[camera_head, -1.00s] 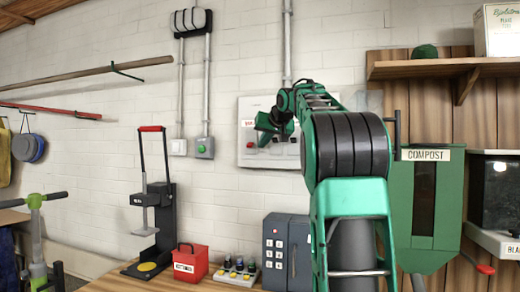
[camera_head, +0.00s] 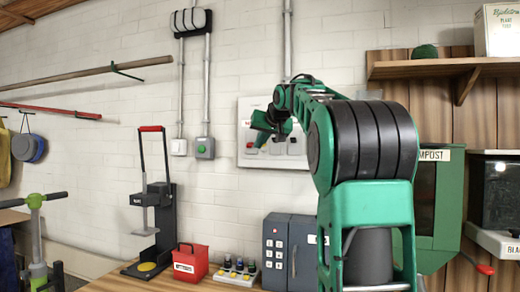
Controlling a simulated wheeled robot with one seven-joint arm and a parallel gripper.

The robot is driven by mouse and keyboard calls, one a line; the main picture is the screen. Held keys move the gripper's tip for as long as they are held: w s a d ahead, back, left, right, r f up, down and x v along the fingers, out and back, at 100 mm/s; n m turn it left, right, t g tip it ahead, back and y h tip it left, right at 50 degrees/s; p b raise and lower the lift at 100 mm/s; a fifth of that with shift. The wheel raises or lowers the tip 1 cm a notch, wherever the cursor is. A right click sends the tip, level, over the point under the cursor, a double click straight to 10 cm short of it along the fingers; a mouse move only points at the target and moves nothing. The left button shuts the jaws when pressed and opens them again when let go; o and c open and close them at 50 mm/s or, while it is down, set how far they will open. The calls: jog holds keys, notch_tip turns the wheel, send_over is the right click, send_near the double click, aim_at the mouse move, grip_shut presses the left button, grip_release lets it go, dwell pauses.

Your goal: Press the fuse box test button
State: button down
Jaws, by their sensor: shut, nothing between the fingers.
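The fuse box (camera_head: 244,155) is a pale grey-white panel on the brick wall, left of my arm. It has a small red label at its upper left and a row of dark switches along its lower part. My gripper (camera_head: 259,131) is shut and empty, in front of the left-middle of the panel. It hides part of the switch row, including the spot where a small red button showed before. I cannot tell whether the fingertips touch the panel.
A grey wall switch with a green button (camera_head: 205,147) and a white switch (camera_head: 179,147) are left of the fuse box. Below are a black press (camera_head: 160,210), a red box (camera_head: 190,263) and a grey keypad safe (camera_head: 276,250). A green compost bin (camera_head: 440,215) stands right.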

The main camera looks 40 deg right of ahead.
jog(key=shift+s+a, duration=0.3)
jog(key=shift+a, duration=0.2)
jog(key=shift+s+a, duration=0.25)
jog(key=shift+a, duration=0.2)
jog(key=s+a+f+g+y, duration=0.1)
jog(key=s+a+f+g, duration=0.15)
jog(key=s+f, duration=0.5)
jog(key=s+a+f+g+y, duration=0.15)
jog(key=s+a+f, duration=0.25)
jog(key=f, duration=0.7)
jog(key=s+a+f+g, duration=0.2)
jog(key=s+a+f, duration=0.25)
jog(key=f, duration=0.45)
jog(key=s+a+f+g+y, duration=0.1)
jog(key=s+a+f+g, duration=0.1)
jog(key=s+a+f, duration=0.3)
jog(key=s+a+f+g+y, duration=0.1)
jog(key=s+a+f+g, duration=0.2)
jog(key=s+f, duration=1)
jog(key=s+a, duration=0.1)
jog(key=s, duration=0.3)
jog(key=shift+s+a+f+n+g, duration=0.15)
jog(key=shift+a+f+n+g, duration=0.15)
jog(key=shift+a, duration=0.05)
